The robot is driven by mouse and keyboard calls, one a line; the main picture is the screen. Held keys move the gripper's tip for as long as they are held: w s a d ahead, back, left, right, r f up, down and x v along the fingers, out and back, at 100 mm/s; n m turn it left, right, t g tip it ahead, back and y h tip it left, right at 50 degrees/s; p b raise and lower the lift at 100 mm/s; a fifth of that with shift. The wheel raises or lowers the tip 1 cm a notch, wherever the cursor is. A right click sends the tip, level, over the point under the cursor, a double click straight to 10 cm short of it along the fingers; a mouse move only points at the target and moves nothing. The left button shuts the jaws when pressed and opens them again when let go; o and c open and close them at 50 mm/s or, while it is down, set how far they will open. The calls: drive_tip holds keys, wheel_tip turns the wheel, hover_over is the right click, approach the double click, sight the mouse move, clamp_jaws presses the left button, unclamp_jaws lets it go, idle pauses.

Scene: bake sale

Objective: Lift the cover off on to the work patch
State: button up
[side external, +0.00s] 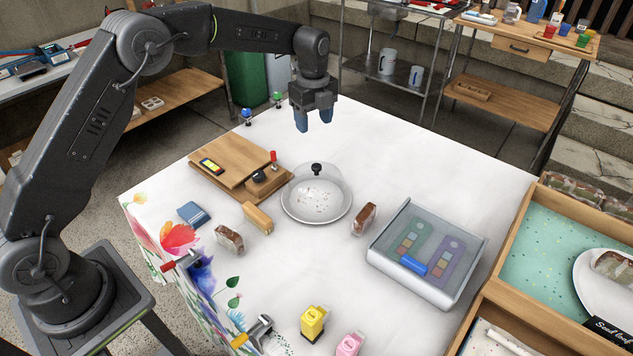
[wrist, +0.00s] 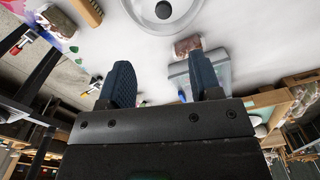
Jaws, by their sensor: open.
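A clear domed cover (side external: 330,187) with a black knob (side external: 316,169) sits over a round plate (side external: 318,219) near the middle of the white table. Small dark crumbs or specks show under the dome. The knob also shows at the top of the wrist view (wrist: 163,9). My gripper (side external: 314,125) is open and empty, with blue fingertips pointing down. It hangs above the table, apart from the cover and behind it in the side view. Its fingers also show in the wrist view (wrist: 162,82). I cannot tell which area is the work patch.
A wooden board (side external: 232,160) lies left of the cover. Cake slices (side external: 229,238) (side external: 364,218) and a wooden-backed brush (side external: 258,217) lie nearby. A lidded clear box (side external: 427,252) stands at right, with wooden trays (side external: 540,190) beyond. White table behind the cover is bare.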

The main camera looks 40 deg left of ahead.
sight(316, 165)
drive_tip(key=f, duration=1.4)
drive_tip(key=shift+w+d+f, duration=0.1)
drive_tip(key=shift+w+f, duration=0.25)
drive_tip(key=shift+f, duration=0.05)
clamp_jaws()
